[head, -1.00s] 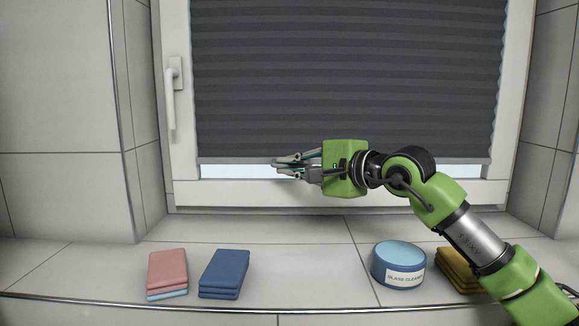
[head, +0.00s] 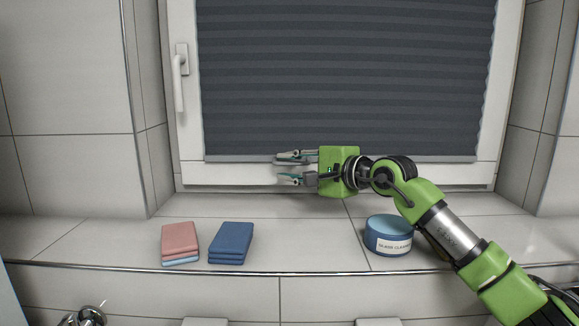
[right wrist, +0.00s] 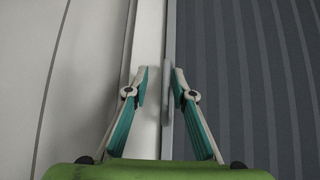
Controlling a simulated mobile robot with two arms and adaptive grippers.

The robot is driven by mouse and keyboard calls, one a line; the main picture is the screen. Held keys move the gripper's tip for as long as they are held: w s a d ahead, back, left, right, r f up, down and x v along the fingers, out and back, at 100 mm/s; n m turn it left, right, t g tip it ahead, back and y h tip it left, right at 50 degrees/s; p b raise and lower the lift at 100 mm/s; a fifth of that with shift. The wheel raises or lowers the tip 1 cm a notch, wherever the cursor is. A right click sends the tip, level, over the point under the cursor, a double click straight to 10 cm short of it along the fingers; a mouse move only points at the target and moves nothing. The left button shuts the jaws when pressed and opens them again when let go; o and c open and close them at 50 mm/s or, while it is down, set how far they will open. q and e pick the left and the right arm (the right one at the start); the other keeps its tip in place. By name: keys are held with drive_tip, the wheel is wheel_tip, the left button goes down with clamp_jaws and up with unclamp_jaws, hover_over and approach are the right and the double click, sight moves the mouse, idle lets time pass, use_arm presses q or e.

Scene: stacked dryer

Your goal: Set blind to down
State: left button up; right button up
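The dark grey pleated blind (head: 345,80) covers the window. Its thin bottom rail (head: 400,158) lies at the lower window frame, with no glass visible beneath it. My right gripper (head: 287,168) is at the middle of the rail, with its fingers parted, one above the other. The right wrist view shows the open fingers (right wrist: 157,85) on either side of the blind's edge. A small grey tab (right wrist: 167,92) on the rail is beside the right-hand finger; I cannot tell if they touch. My left gripper is out of view.
On the tiled sill stand a pink cloth stack (head: 180,240), a blue cloth stack (head: 231,241) and a blue glass cleaner tub (head: 388,236) near my right arm. A white window handle (head: 180,78) is at left. The middle of the sill is clear.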

drive_tip(key=shift+r, duration=0.1)
drive_tip(key=shift+s+d+r, duration=0.1)
drive_tip(key=shift+s+d, duration=0.1)
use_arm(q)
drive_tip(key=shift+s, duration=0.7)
use_arm(e)
drive_tip(key=v, duration=1.1)
drive_tip(key=shift+s, duration=0.25)
drive_tip(key=shift+d, duration=0.15)
